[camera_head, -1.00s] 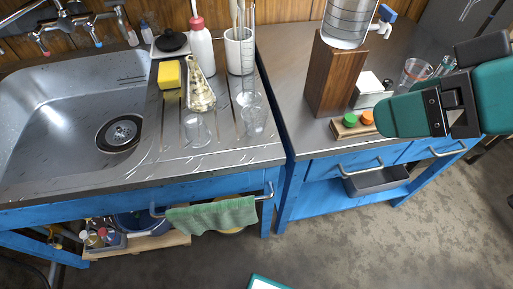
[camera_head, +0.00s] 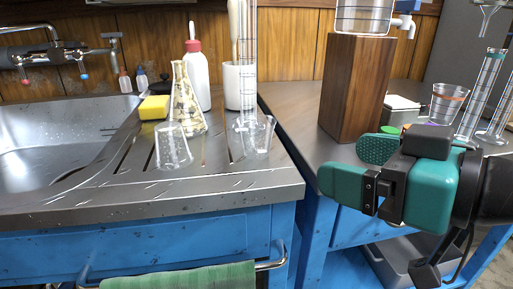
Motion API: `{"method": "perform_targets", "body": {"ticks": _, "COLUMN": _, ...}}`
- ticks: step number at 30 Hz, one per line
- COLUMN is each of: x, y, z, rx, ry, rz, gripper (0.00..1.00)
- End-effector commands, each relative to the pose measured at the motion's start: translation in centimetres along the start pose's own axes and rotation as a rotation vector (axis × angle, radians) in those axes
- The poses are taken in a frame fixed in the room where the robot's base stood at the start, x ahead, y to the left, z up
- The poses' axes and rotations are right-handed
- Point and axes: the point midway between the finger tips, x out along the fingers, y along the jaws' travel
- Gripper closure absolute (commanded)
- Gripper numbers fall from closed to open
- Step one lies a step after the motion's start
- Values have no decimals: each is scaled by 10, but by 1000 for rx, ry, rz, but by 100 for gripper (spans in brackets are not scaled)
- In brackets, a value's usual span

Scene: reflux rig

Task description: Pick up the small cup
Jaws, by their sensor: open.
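Two small clear glass cups stand on the steel draining board. The left cup (camera_head: 172,150) is in front of a conical flask (camera_head: 186,108), and the right cup (camera_head: 256,136) is beside the foot of a tall glass cylinder (camera_head: 247,60). Another clear cup with an orange band (camera_head: 446,104) stands on the right bench. I cannot tell which one the task calls the small cup. My gripper (camera_head: 356,167) is in front of the right bench, to the right of the draining board cups and apart from them. Its teal fingers are open and nothing shows between them.
A wooden block (camera_head: 354,88) carries a clear tank (camera_head: 364,16) behind my gripper. A yellow sponge (camera_head: 153,107), a red-capped bottle (camera_head: 195,76) and a white pot (camera_head: 233,86) stand behind the cups. The draining board's front strip is clear.

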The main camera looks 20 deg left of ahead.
Motion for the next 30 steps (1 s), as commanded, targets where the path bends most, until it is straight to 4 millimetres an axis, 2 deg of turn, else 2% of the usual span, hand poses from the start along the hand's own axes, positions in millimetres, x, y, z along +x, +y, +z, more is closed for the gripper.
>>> {"method": "perform_targets", "body": {"ticks": 1, "x": 5, "y": -1, "z": -7, "rx": 5, "ry": -6, "rz": -4, "gripper": 13}}
{"method": "perform_targets", "body": {"ticks": 11, "x": 40, "y": -1, "z": -6, "rx": 4, "ry": -11, "rz": -3, "gripper": 13}}
{"method": "perform_targets", "body": {"ticks": 26, "x": 62, "y": 0, "z": -5, "rx": 6, "ry": -12, "rz": 1, "gripper": 13}}
{"method": "perform_targets", "body": {"ticks": 30, "x": 92, "y": -2, "z": -5, "rx": -2, "ry": -5, "rz": -3, "gripper": 13}}
